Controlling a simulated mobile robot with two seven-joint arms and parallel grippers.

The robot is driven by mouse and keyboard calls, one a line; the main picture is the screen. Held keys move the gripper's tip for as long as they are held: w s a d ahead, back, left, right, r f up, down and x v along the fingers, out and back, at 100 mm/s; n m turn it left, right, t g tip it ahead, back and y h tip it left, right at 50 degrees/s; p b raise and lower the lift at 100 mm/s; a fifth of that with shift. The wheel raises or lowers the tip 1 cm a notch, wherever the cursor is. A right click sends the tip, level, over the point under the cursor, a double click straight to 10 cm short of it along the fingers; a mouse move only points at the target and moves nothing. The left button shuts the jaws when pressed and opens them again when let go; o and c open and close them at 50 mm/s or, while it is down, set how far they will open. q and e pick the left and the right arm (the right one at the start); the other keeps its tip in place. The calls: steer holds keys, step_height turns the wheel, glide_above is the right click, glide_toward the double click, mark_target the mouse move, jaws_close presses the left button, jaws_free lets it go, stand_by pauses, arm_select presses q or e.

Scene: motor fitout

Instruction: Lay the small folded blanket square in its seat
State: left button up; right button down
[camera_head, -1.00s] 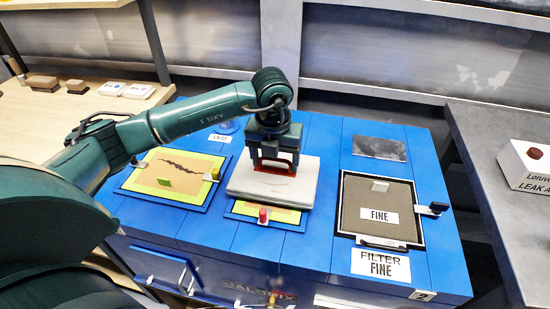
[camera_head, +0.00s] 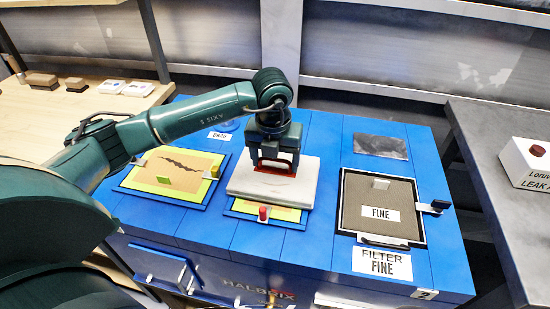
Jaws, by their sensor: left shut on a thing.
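The folded blanket (camera_head: 300,194) is a pale, thick square slab in the middle of the blue bench top. My left gripper (camera_head: 274,170) is above it, pointing down, shut on a red part at the blanket's upper face. The blanket covers the back of a yellow-green framed seat (camera_head: 244,208), whose front strip shows below it. A red peg (camera_head: 263,214) stands at that front strip. I cannot tell whether the blanket touches the seat or hangs just above it. My right gripper is not in view.
A yellow-green framed panel (camera_head: 150,183) with a dark crack lies at the left. A grey filter tray (camera_head: 405,195) marked FINE lies at the right, with a black clip beside it. A grey side table (camera_head: 480,150) bears a white box with a red button (camera_head: 537,150).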

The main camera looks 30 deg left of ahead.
arm_select(q)
steer(key=shift+f, duration=0.1)
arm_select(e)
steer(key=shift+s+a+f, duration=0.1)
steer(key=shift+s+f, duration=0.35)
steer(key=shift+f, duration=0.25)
arm_select(q)
steer(key=o, duration=1.7)
steer(key=r, duration=0.4)
steer(key=s+r, duration=0.1)
steer(key=r, duration=0.8)
steer(key=shift+s+d, duration=0.25)
steer(key=shift+s, duration=0.05)
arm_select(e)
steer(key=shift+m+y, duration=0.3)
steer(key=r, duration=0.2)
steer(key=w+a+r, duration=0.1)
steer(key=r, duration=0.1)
